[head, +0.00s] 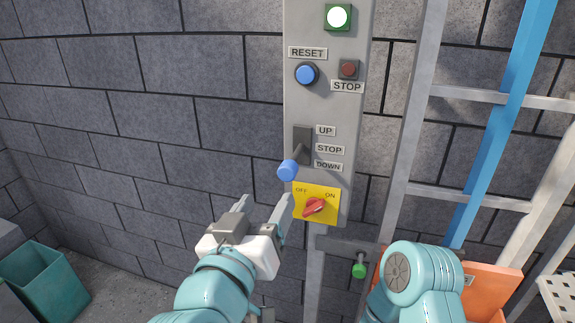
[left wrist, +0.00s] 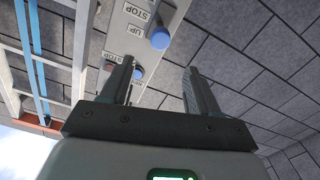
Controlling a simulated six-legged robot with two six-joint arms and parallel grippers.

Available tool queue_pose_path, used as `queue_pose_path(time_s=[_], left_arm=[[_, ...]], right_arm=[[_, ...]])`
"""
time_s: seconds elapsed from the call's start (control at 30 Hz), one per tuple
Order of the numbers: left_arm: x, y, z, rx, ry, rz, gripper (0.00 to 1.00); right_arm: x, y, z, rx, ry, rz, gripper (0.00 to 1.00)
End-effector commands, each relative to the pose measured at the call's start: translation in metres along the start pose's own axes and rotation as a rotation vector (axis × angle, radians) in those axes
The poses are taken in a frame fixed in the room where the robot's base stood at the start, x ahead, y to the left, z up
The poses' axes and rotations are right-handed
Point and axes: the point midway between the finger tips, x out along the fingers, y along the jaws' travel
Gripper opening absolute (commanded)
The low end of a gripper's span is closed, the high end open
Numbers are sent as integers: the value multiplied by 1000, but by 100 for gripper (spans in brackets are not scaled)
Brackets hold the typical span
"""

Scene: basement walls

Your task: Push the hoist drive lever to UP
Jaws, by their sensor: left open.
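The hoist drive lever has a blue knob (head: 287,170) and sticks out of a dark slot plate (head: 301,141) on the grey control panel (head: 328,112). Labels UP, STOP and DOWN run down beside it. In the head view the knob appears low, about level with DOWN; its exact setting is hard to tell. My left gripper (head: 268,199) is open and empty, below and left of the knob, apart from it. In the left wrist view the knob (left wrist: 160,38) shows beyond the open fingers (left wrist: 157,76). My right gripper is out of view.
Above the lever are a blue RESET button (head: 306,73), a red STOP button (head: 349,69) and a lit green lamp (head: 338,17). Below is a red OFF/ON switch (head: 314,206) on yellow. A green-knobbed handle (head: 359,270) sits lower, and a ladder-like frame (head: 405,170) stands at right.

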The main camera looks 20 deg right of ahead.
Motion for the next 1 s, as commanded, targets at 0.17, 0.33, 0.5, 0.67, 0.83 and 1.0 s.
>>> queue_pose_path(time_s=[0.17,0.33,0.5,0.67,0.83,1.0], left_arm=[[46,2,0,0,-6,3,60],[85,3,0,0,-6,4,60],[111,2,0,-1,-4,3,60],[122,1,1,0,-4,2,60],[123,0,1,0,-3,1,60],[122,0,2,0,-3,1,41]], right_arm=[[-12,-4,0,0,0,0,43],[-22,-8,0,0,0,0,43],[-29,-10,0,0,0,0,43],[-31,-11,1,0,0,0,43],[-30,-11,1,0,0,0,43],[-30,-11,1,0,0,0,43]])
